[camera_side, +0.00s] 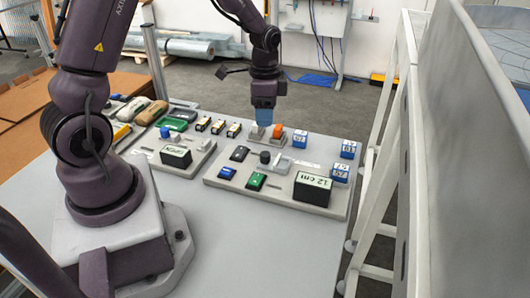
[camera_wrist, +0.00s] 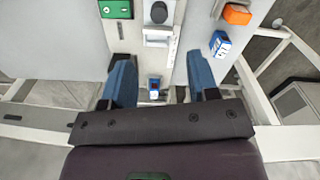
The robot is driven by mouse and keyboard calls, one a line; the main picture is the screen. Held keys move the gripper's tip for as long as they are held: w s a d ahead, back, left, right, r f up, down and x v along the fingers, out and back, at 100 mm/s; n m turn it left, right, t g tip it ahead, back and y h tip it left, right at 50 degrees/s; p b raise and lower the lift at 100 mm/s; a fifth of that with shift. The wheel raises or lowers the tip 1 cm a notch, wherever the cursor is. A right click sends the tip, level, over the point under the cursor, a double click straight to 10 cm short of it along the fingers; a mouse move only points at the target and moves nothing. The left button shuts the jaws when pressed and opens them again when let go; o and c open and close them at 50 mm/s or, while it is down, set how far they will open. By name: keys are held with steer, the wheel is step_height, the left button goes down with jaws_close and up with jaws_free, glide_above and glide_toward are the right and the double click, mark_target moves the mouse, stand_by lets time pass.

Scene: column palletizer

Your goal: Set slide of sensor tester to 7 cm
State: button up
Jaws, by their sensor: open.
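The sensor tester is a pale grey board (camera_side: 232,180) on the table in the side view. Its dark box has a display (camera_side: 313,181) that reads 12 cm. A black round knob (camera_side: 265,157) and a light grey block (camera_side: 283,164) stand mid-board; I cannot tell for sure which part is the slide. My gripper (camera_side: 263,122) points down over the board's far part, above a grey block (camera_side: 256,132). In the wrist view, my gripper (camera_wrist: 160,95) has its blue fingers wide apart. A small blue-and-white part (camera_wrist: 154,87) shows between them, apart from both. The display is out of the wrist view.
An orange part (camera_side: 278,133) and blue labelled cubes (camera_side: 348,149) stand at the right and far side. Green (camera_side: 256,181) and blue (camera_side: 227,173) parts sit on the board. A second board with a display (camera_side: 175,157) lies left. The near table is clear.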

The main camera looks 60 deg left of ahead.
mark_target(265, 154)
step_height(265, 154, down, 13)
steer(key=shift+r, duration=0.2)
stand_by(0.3)
